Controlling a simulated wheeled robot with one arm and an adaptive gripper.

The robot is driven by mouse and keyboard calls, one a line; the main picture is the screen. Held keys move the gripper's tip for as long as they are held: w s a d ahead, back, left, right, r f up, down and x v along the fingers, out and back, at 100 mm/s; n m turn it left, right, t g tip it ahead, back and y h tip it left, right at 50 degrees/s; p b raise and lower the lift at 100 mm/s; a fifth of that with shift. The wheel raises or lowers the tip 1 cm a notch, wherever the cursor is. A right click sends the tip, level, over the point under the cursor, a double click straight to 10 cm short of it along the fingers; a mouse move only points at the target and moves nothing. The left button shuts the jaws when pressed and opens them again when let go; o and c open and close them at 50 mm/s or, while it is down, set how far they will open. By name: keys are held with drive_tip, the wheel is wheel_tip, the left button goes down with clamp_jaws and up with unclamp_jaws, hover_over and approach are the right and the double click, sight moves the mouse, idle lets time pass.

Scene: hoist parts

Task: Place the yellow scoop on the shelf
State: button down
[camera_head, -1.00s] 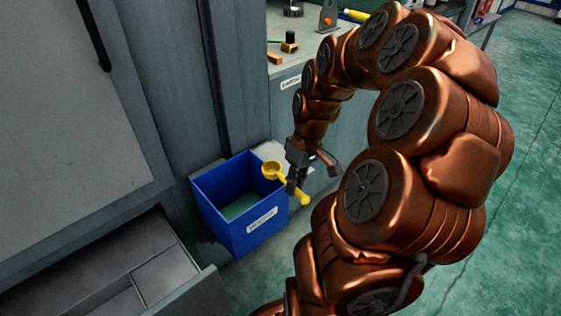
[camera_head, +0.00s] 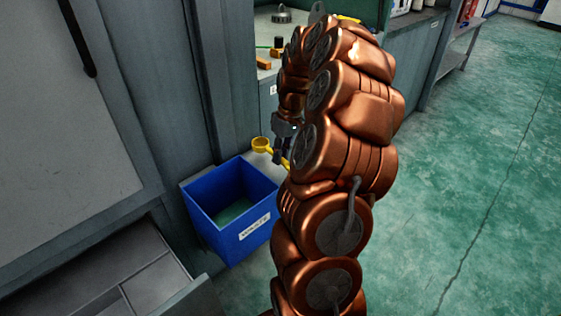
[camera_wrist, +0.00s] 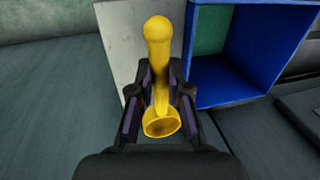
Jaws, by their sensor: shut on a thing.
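The yellow scoop (camera_head: 262,145) is in my gripper (camera_head: 281,150), off the floor, just beyond the blue bin's back right corner in the head view. Its round cup points left there, and its handle is partly hidden by my arm. In the wrist view, my gripper (camera_wrist: 160,72) is shut on the scoop's handle (camera_wrist: 159,45), with the cup nearest the camera. A pale flat panel (camera_wrist: 120,45) lies beyond the scoop, left of the bin. It may be the shelf; I cannot tell for sure.
The open blue bin (camera_head: 232,229) with a white label stands below and left of my gripper; it also shows in the wrist view (camera_wrist: 240,95). A bench (camera_head: 266,65) with small parts is behind my arm. An open grey drawer (camera_head: 155,270) is lower left. Green floor is clear on the right.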

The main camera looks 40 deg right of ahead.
sight(278, 170)
drive_tip(key=shift+w+d+f, duration=0.1)
drive_tip(key=shift+w+d, duration=0.35)
drive_tip(key=shift+w, duration=0.1)
drive_tip(key=shift+d+b+x, duration=0.15)
drive_tip(key=shift+b+x, duration=0.05)
drive_tip(key=shift+x, duration=0.6)
drive_tip(key=shift+d+b+x, duration=0.2)
drive_tip(key=shift+x, duration=0.6)
drive_tip(key=shift+f, duration=0.2)
drive_tip(key=c, duration=1.1)
unclamp_jaws()
drive_tip(key=shift+f, duration=0.1)
